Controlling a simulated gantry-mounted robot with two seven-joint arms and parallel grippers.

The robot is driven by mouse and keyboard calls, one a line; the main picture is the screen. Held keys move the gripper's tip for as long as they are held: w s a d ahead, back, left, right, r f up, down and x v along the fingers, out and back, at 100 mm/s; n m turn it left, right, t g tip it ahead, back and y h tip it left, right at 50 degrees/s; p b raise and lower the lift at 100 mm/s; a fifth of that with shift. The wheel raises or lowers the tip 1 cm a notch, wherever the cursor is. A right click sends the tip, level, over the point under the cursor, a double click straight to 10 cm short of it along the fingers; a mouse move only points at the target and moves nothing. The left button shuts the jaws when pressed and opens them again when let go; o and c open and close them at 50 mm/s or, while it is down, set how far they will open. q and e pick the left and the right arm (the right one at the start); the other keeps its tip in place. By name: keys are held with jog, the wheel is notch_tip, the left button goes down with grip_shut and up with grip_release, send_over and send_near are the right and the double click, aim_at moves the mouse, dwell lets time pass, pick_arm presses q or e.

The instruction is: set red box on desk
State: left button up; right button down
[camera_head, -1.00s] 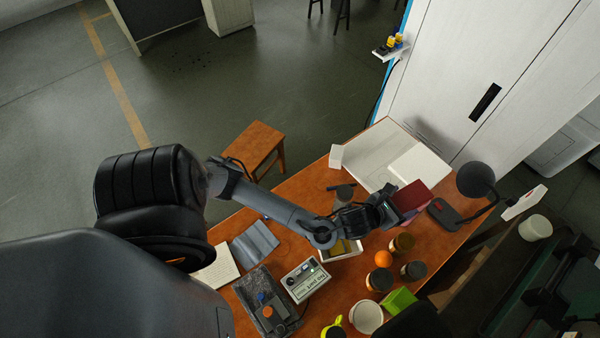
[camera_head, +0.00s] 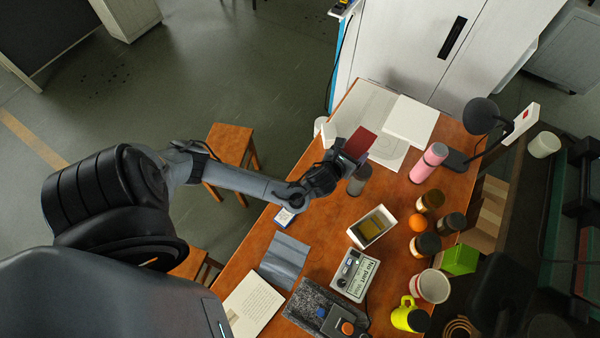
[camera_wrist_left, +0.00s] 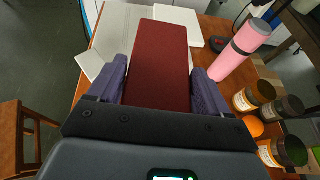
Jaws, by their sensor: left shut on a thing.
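The red box (camera_head: 358,144) is in my left gripper (camera_head: 345,158), above the far part of the wooden desk (camera_head: 312,232). In the left wrist view the red box (camera_wrist_left: 160,65) lies between the two fingers of the left gripper (camera_wrist_left: 160,95), which are shut on its sides. White sheets lie on the desk beyond and below the box. Whether the box touches anything under it cannot be told. My right gripper does not show.
A white tray (camera_head: 352,235), several jars, an orange (camera_head: 417,222) and a green box (camera_head: 460,259) crowd the right side. Bare desk shows left of the tray.

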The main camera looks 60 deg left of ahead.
aim_at(346, 150)
pick_arm(q)
jog(key=shift+s+a+f+b, duration=0.15)
jog(key=shift+a+f+b, duration=0.25)
jog(key=shift+a+f, duration=0.15)
jog(key=shift+s+a+f+b, duration=0.15)
jog(key=shift+a+f+b, duration=0.25)
jog(key=shift+f, duration=0.2)
jog(key=shift+w+a+f+n+y+b, duration=0.15)
jog(key=shift+w+a+f+b, duration=0.05)
jog(key=shift+f+b, duration=0.2)
jog(key=shift+w+a+f+n+y+b, duration=0.15)
jog(key=shift+a+f+b, duration=0.1)
jog(key=shift+f, duration=0.25)
jog(key=shift+n+g+y, duration=0.4)
jog(key=s+a+f+b, duration=0.1)
jog(key=s+a+f, duration=0.1)
jog(key=s+f, duration=0.1)
jog(key=s+a+f+b, duration=0.1)
jog(key=s+a+f, duration=0.1)
jog(key=s+f, duration=0.2)
jog(key=s+a+f+b, duration=0.1)
jog(key=s+a+f, duration=0.1)
jog(key=s+f, duration=0.2)
jog(key=shift+s+f, duration=0.2)
jog(key=shift+s, duration=0.35)
notch_tip(346, 150, down, 4)
jog(key=shift+f+b, duration=0.1)
jog(key=shift+b, duration=0.8)
jog(key=o, duration=1.2)
